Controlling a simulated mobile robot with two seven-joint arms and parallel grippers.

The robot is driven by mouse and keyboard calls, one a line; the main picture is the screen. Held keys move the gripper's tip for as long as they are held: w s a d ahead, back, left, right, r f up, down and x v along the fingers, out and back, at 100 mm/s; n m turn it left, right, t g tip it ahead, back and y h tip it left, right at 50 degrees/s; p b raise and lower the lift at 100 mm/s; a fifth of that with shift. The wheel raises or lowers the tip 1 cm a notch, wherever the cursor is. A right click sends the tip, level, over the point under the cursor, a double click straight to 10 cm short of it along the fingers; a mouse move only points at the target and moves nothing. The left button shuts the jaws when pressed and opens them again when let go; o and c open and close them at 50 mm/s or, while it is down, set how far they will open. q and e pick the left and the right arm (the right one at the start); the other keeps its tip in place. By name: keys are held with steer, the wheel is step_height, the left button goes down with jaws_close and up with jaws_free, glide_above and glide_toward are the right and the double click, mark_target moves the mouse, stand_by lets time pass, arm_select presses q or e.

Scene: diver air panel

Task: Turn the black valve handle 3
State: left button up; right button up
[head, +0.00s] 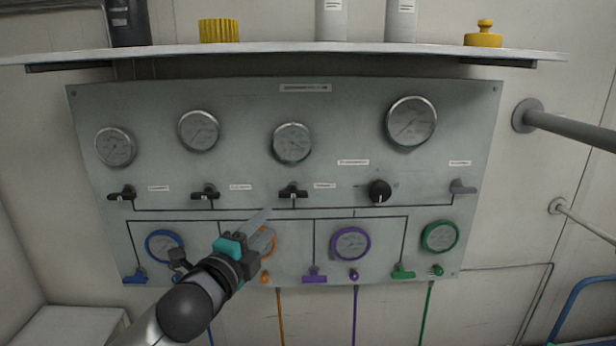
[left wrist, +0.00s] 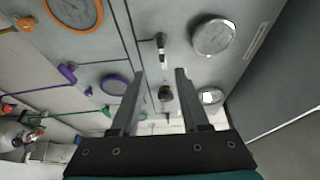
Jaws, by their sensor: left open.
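The third black valve handle (head: 293,192) from the left sits on the grey panel below a round gauge, lying roughly level across its stem. What looks like the same handle (left wrist: 160,42) shows in the left wrist view, beyond the fingertips. My left gripper (head: 268,222) is open and empty, below and left of this handle in the head view and apart from it. In the left wrist view its two fingers (left wrist: 160,71) stand apart with nothing between them but the panel behind. My right gripper is not in view.
Two more black handles (head: 205,193) (head: 122,194) sit to the left. Coloured gauges, such as the purple one (head: 351,244), line the lower panel. A shelf (head: 290,48) juts out above.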

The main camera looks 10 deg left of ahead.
mark_target(292, 196)
arm_select(q)
steer(key=shift+w+d+r+p, duration=0.1)
steer(key=shift+w+d+p, duration=0.25)
steer(key=shift+w, duration=2.1)
steer(key=shift+w+d+f+p, duration=0.15)
steer(key=shift+w+p, duration=0.3)
steer(key=shift+w, duration=2)
steer(key=shift+w+d+r+p, duration=0.15)
steer(key=shift+w+d+p, duration=0.2)
steer(key=shift+w, duration=2.1)
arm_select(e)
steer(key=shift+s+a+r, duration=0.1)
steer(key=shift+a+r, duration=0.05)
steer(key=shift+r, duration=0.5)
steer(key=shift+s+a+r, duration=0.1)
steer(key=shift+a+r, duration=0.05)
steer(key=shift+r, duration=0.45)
arm_select(q)
steer(key=shift+a, duration=0.1)
jaws_close()
